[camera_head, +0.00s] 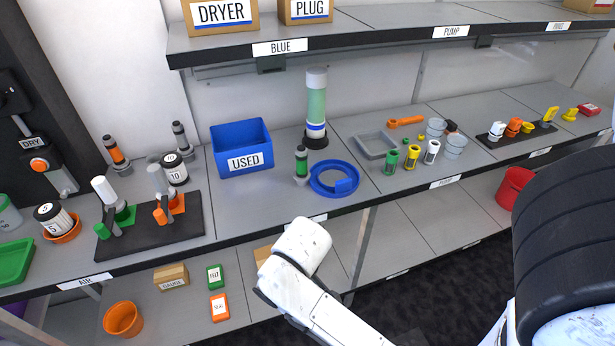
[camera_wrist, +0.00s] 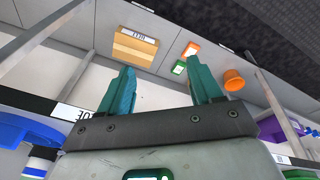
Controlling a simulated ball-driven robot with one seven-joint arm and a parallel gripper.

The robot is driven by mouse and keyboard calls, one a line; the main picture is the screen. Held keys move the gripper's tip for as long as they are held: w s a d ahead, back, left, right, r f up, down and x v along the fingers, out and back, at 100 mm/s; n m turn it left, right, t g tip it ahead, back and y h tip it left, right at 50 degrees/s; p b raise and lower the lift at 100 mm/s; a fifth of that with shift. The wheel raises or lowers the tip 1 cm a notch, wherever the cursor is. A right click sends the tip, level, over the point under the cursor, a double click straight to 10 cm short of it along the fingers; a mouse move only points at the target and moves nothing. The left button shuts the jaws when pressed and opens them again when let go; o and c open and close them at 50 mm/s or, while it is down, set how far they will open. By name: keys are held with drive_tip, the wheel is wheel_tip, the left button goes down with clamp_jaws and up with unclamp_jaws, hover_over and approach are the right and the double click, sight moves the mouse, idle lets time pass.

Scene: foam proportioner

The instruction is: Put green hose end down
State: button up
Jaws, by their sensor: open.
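The green hose end (camera_head: 301,162), a dark upright cylinder with a green band, appears to stand on the bench's upper surface just left of the blue ring holder (camera_head: 334,180). I cannot tell from here whether it sits in a holder. My gripper (camera_wrist: 160,84) is open and empty in the wrist view, its two teal fingers apart with nothing between them. In the head view my gripper is hidden behind my white arm link, which is in front of the bench edge below the hose end.
A blue USED bin (camera_head: 241,148) and a tall green-filled cylinder (camera_head: 316,108) stand behind. Orange (camera_head: 116,152) and grey (camera_head: 181,136) hose ends stand at left. An orange bucket (camera_head: 123,318) is on the lower shelf, also in the wrist view (camera_wrist: 233,79).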

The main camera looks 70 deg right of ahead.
drive_tip(key=w+d+r+m+h, duration=0.2)
drive_tip(key=w+d+r+m, duration=0.45)
drive_tip(key=d, duration=0.55)
wheel_tip(320, 180, up, 14)
drive_tip(key=m, duration=0.5)
hover_over(301, 150)
drive_tip(key=a, duration=0.3)
drive_tip(key=x, duration=0.3)
drive_tip(key=d+x, duration=0.1)
drive_tip(key=x, duration=0.3)
drive_tip(key=p+x, duration=0.1)
drive_tip(key=x, duration=0.2)
drive_tip(key=shift+s+d, duration=0.3)
drive_tip(key=shift+s, duration=0.1)
drive_tip(key=shift+h, duration=0.3)
drive_tip(key=shift+c, duration=0.5)
clamp_jaws()
